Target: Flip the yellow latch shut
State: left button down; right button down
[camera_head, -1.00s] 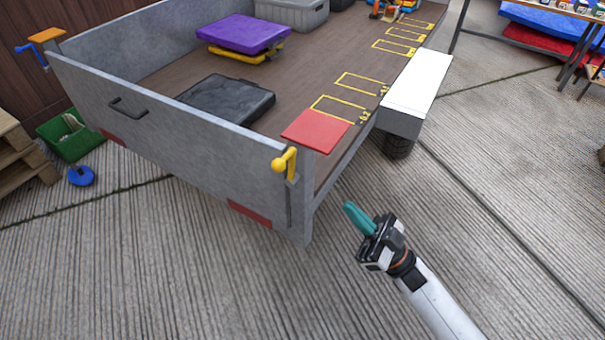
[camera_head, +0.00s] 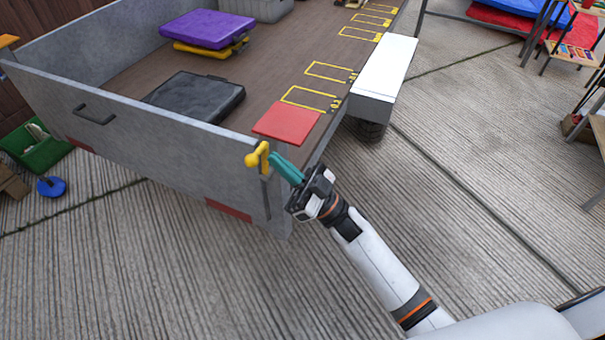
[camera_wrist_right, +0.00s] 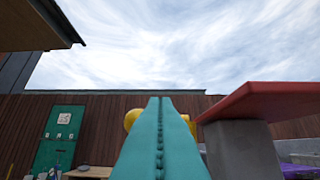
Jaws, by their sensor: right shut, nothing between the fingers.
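The yellow latch (camera_head: 258,156) sits at the top of the trailer tailgate's near right corner, with a round knob on its left end. My right gripper (camera_head: 275,158) has its teal fingers shut and empty. Its tips are right beside the latch, on its right side; I cannot tell if they touch. In the right wrist view the shut teal fingers (camera_wrist_right: 160,145) cover the middle of the yellow latch (camera_wrist_right: 131,119), which shows on both sides of them. My left gripper is not in view.
The grey tailgate (camera_head: 150,135) spans the trailer's near end. A red plate (camera_head: 287,123) lies at its corner, beside the latch. A black case (camera_head: 200,97) and a purple case (camera_head: 215,28) lie on the trailer bed. A white-topped box (camera_head: 385,67) sits along the right side.

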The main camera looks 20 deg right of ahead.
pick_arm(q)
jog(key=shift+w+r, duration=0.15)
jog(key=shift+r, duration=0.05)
pick_arm(e)
jog(key=shift+w+a+f, duration=0.1)
jog(key=shift+w+a, duration=0.35)
jog(key=shift+a, duration=0.05)
jog(key=shift+w+a, duration=0.1)
